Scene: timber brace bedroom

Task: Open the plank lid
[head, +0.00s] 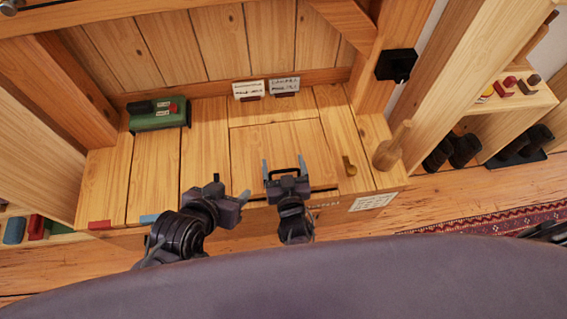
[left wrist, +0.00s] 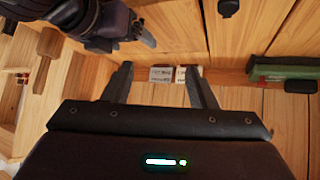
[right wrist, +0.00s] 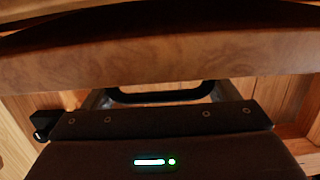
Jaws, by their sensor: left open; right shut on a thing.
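The plank lid (head: 262,145) is a pale wooden panel in the top of a timber bench, in the head view. It looks flat among the planks around it. A black bar handle (head: 286,171) stands at its front edge. My right gripper (head: 285,168) is at this handle and shut on it; the handle also shows between its fingers in the right wrist view (right wrist: 160,97). My left gripper (head: 231,186) is open and empty, left of the right one, above the bench front. Its spread fingers show in the left wrist view (left wrist: 160,84).
A brass latch (head: 349,166) and a wooden peg (head: 393,147) stand right of the lid. Two white cards (head: 267,88) and a green box (head: 158,114) are at the back. A timber post (head: 378,55) rises at right. The left planks are mostly clear.

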